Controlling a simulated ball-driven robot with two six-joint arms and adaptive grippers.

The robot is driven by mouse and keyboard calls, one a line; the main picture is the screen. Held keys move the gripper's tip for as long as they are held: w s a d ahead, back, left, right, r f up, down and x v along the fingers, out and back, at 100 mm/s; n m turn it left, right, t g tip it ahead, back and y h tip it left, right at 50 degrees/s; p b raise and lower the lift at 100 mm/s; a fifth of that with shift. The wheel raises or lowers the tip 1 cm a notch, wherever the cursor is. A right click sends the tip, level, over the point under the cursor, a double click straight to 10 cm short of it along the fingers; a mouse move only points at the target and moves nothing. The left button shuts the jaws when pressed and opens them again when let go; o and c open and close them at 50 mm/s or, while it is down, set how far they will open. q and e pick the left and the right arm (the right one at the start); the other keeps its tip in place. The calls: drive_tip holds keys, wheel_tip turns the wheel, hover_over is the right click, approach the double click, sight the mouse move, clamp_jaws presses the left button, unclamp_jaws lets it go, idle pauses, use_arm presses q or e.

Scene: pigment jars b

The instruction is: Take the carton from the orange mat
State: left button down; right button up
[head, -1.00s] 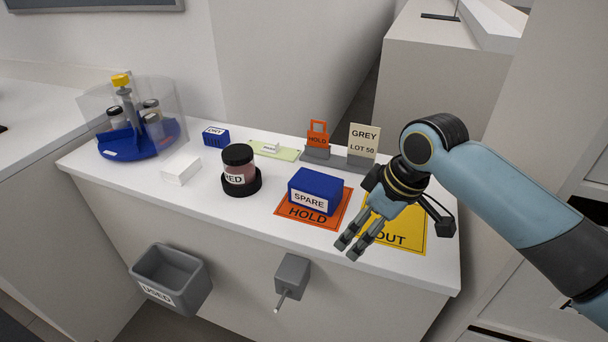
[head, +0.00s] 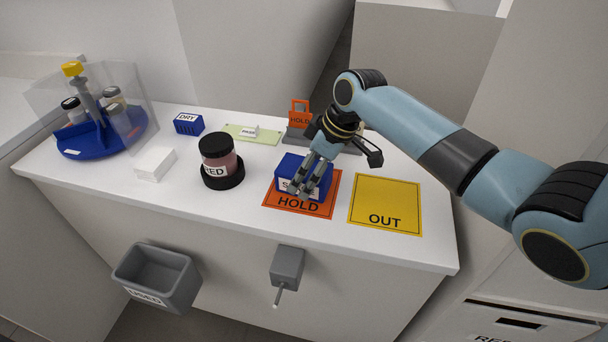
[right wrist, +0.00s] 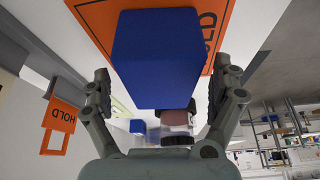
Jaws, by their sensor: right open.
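The carton is a blue box (head: 291,167) with a white label, partly hidden by my right gripper. It sits on the orange mat (head: 327,204) marked HOLD. In the right wrist view the carton (right wrist: 156,58) lies between and beyond the open fingers, with the orange mat (right wrist: 100,25) behind it. My right gripper (head: 306,190) is open and over the carton in the head view. It also shows in the right wrist view (right wrist: 163,85); I cannot tell whether a finger touches the carton. My left gripper is not in view.
A yellow OUT mat (head: 386,204) lies bare to the right. A RED jar (head: 217,158) in a black holder stands left of the carton. An orange HOLD tag (head: 299,114) stands behind. A white block (head: 156,164) and a blue DRY box (head: 188,124) are farther left.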

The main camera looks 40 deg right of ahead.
drive_tip(key=shift+x, duration=1.05)
drive_tip(key=shift+c, duration=0.2)
drive_tip(key=c, duration=0.5)
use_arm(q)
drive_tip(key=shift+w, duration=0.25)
use_arm(e)
drive_tip(key=c, duration=0.7)
